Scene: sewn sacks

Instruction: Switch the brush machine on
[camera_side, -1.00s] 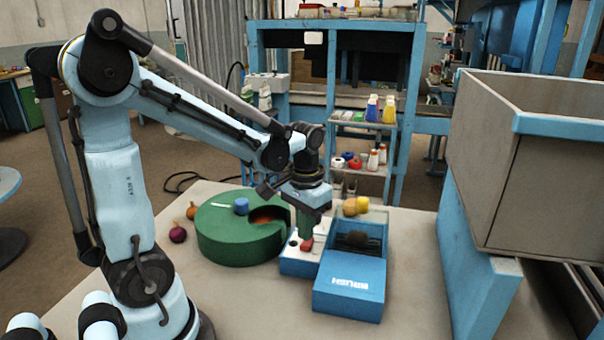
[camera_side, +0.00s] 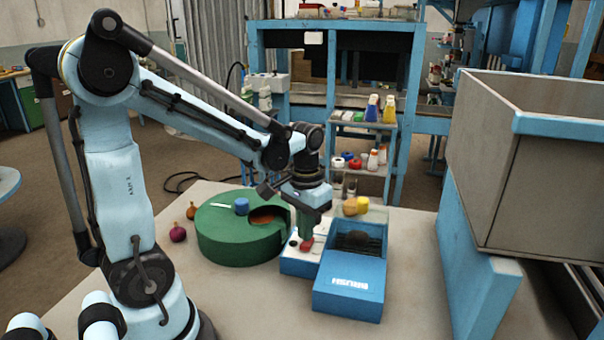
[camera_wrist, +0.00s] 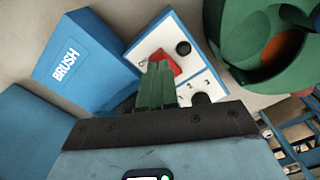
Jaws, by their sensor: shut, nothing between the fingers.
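The brush machine (camera_side: 349,287) is a blue box marked BRUSH, with a dark brush (camera_side: 357,241) in its open top. Its blue front also shows in the wrist view (camera_wrist: 85,62). A white switch panel (camera_side: 297,267) adjoins it on the left. On the panel is a red switch (camera_wrist: 165,67) with black knobs near it. My gripper (camera_side: 306,238) has green fingers, shut and empty, pointing down at the red switch. In the wrist view the fingertips (camera_wrist: 157,66) overlap the switch and hide part of it. I cannot tell whether they press it.
A round green machine (camera_side: 238,246) with a blue knob stands close on the left of the panel. Onions (camera_side: 178,234) lie beyond it at the left. Yellow items (camera_side: 357,205) lie behind the brush machine. A large grey bin (camera_side: 490,190) stands at the right. The table front is clear.

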